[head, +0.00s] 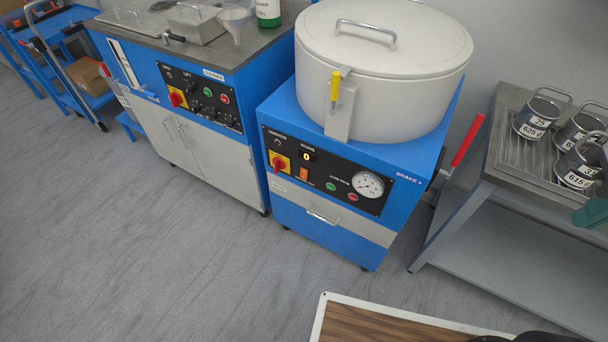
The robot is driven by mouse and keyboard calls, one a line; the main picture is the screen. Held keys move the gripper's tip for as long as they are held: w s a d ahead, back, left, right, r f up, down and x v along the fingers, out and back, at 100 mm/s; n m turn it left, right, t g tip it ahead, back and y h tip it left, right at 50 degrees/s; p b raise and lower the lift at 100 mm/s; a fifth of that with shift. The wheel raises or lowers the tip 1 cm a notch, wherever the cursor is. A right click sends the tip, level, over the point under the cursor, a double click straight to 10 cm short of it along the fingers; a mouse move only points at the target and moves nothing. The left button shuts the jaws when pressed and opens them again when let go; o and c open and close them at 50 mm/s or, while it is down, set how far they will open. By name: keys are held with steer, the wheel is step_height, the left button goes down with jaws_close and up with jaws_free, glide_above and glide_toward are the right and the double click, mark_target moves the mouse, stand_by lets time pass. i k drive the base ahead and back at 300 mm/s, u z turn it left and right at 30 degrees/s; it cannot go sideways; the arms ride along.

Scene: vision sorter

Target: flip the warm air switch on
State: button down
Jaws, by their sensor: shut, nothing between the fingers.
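A blue machine with a large white lidded drum (385,60) stands right of centre. Its black front panel (325,172) carries a small orange rocker switch (304,174), the likely warm air switch. The label beneath it is too small to read, and I cannot tell which way the rocker is set. My gripper is not in view.
A blue cleaner cabinet (200,150) with its own controls stands to the left. A red brake lever (467,140) sticks out at the machine's right. A metal bench (480,165) with labelled pots is further right. The grey floor in front is clear, down to a wood-topped board (380,325).

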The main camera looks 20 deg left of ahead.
mark_target(303, 172)
steer(key=u, duration=2.4)
steer(key=i, duration=0.55)
steer(key=z, duration=2.25)
